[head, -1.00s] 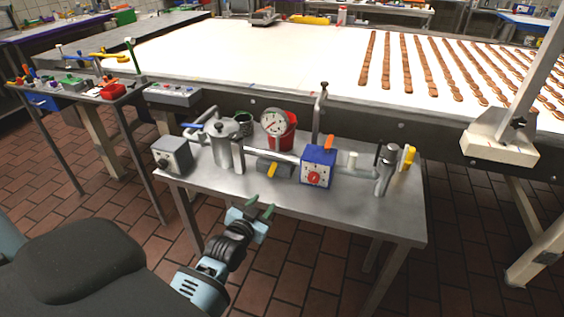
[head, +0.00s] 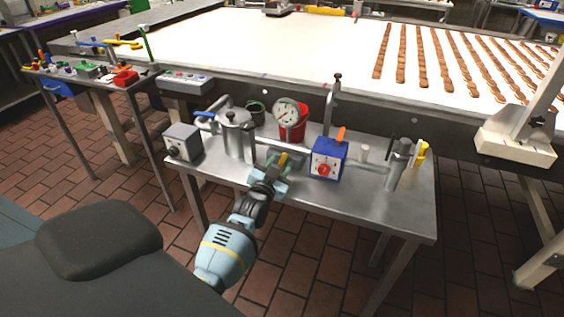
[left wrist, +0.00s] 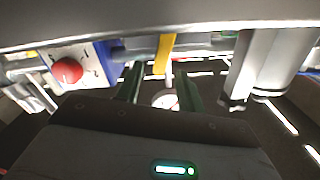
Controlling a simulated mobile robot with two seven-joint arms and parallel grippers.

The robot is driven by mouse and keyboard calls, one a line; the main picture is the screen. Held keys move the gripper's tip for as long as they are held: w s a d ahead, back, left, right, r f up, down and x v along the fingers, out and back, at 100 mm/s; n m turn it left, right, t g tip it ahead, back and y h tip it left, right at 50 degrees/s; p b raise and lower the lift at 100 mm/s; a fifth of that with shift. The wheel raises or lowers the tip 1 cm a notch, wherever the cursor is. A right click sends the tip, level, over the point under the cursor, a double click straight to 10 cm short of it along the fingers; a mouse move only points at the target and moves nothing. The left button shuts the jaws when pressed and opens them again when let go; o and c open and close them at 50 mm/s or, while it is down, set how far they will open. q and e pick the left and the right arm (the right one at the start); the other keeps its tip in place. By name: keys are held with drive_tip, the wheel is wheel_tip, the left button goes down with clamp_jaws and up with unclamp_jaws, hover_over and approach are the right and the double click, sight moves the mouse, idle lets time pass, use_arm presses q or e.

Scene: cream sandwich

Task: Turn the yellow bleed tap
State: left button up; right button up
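The yellow bleed tap (head: 283,160) is a small yellow lever on a grey fitting (head: 290,155) of the pipe, between the steel pot and the blue box. In the left wrist view the yellow lever (left wrist: 164,52) hangs in the upper middle. My left gripper (head: 277,166) is at the tap, on the front side of the table. In the left wrist view its two green fingers (left wrist: 161,88) are apart, with the lever's end between or just beyond their tips; I cannot tell if they touch it. My right gripper is not in view.
On the small steel table (head: 400,212), a lidded steel pot (head: 238,138) and grey box (head: 183,142) stand left. A blue box with red dial (head: 327,160) stands close right. A gauge (head: 286,112) rises behind. A steel cylinder (head: 398,165) and another yellow part (head: 420,158) are farther right.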

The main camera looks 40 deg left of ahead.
use_arm(q)
drive_tip(key=shift+x, duration=0.95)
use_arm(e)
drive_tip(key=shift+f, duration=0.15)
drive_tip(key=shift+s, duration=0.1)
use_arm(q)
drive_tip(key=shift+s, duration=0.1)
clamp_jaws()
drive_tip(key=shift+a+n, duration=0.3)
drive_tip(key=shift+n, duration=0.6)
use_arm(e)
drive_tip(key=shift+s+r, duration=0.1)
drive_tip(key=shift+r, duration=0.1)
use_arm(q)
unclamp_jaws()
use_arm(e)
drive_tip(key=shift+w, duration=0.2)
